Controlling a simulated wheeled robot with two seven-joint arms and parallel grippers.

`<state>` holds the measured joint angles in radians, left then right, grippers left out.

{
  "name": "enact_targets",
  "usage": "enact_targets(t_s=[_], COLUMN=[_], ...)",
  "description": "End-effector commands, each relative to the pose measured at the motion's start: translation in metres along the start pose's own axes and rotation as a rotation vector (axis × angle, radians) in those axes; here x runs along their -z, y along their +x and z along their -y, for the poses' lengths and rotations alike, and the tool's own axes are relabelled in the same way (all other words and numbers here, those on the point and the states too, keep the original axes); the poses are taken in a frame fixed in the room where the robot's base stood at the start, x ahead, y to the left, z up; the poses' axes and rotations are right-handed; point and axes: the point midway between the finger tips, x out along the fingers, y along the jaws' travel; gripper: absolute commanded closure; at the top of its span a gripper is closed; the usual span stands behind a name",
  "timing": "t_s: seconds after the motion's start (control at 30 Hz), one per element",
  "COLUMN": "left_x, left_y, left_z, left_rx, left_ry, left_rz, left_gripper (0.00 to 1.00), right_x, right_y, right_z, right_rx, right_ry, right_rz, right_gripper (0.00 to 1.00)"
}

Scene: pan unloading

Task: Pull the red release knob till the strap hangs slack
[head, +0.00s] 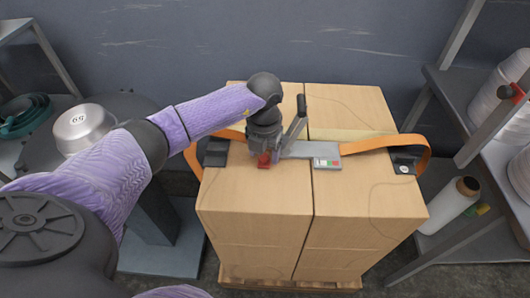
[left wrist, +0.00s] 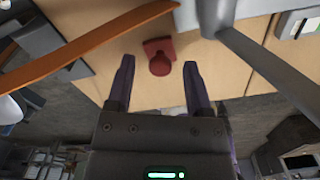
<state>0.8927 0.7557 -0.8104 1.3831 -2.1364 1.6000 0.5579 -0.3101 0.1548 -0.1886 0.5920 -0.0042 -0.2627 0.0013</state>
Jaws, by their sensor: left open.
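The red release knob (head: 264,160) shows just below my left gripper in the head view. In the left wrist view the red knob (left wrist: 160,63) sits between and beyond the two spread fingers of my left gripper (left wrist: 157,80), which is open. I cannot tell whether a finger touches the knob. The orange strap (head: 370,145) runs over the top of the cartons (head: 260,200) and bows out in loops at both sides. The grey strap tool (head: 325,160) with an upright lever handle (head: 298,115) lies on top of the cartons. My right gripper is not in view.
The cartons stand on a wooden pallet (head: 290,284). A shelf (head: 455,95) with white rolls stands close on the right. A round metal pan (head: 83,125) rests on a dark surface at the left. A grey wall is behind.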

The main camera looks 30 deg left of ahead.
Motion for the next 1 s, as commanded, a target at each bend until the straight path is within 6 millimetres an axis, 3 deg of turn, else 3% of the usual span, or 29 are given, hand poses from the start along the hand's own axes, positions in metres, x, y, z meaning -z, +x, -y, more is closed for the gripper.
enact_targets(t_s=[0.17,0.47,1.0], left_x=[0.000,0.000,0.000], left_y=[-0.001,-0.001,-0.001], left_z=[0.000,0.000,0.000], left_rx=[0.001,0.001,0.001], left_ry=[0.000,0.000,0.000], left_rz=[0.000,0.000,0.000], left_gripper=[0.36,0.99,1.00], right_x=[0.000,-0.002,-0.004], right_y=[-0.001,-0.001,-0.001], right_z=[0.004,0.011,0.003], right_rx=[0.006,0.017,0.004], right_ry=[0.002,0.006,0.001], right_rz=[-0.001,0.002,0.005], right_gripper=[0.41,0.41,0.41])
